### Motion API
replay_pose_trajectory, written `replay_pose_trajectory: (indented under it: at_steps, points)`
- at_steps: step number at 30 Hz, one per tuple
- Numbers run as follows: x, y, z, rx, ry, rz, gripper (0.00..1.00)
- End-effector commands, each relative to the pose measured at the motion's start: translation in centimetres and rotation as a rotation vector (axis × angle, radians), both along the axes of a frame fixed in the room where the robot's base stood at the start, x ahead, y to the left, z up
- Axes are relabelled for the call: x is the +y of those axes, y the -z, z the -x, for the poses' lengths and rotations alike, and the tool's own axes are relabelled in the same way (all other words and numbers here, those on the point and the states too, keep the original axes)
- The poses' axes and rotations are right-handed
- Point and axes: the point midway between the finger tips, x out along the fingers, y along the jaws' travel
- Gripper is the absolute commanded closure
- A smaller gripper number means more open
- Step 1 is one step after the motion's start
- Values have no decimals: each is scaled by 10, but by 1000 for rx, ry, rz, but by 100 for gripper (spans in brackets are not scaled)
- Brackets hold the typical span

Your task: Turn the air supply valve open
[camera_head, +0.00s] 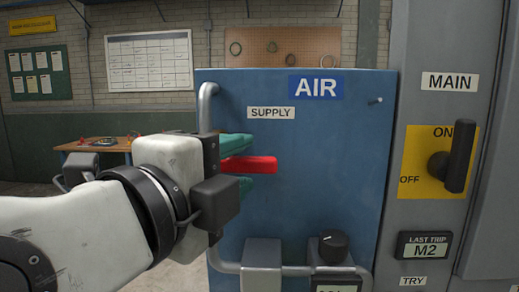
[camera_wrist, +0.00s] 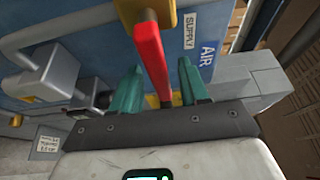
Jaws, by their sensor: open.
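The red supply valve lever (camera_head: 262,164) lies about level in front of the blue AIR panel, below the SUPPLY label (camera_head: 271,113). Its left part is hidden behind my gripper (camera_head: 249,163). My gripper has teal fingers, one above and one below the lever in the head view. In the wrist view the lever (camera_wrist: 150,50) runs from a yellow fitting (camera_wrist: 150,10) down between the two fingers of my gripper (camera_wrist: 159,70). The fingers are apart, with a visible gap to the lever there.
The blue panel (camera_head: 330,180) stands close behind the fingers. A grey pipe (camera_head: 206,100) bends at its left edge, and a black knob (camera_head: 333,245) is low on it. A MAIN switch (camera_head: 452,157) is at right, with its handle nearly upright toward ON.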

Motion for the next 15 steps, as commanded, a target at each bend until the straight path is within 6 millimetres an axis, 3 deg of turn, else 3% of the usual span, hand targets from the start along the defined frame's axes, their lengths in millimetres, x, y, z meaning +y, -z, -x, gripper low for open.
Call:
replay_pose_trajectory:
  at_steps: [6, 15]
  points:
    - [-10, 0, -21, 1, 1, 0, 55]
    - [-11, 1, -25, 1, -1, 0, 55]
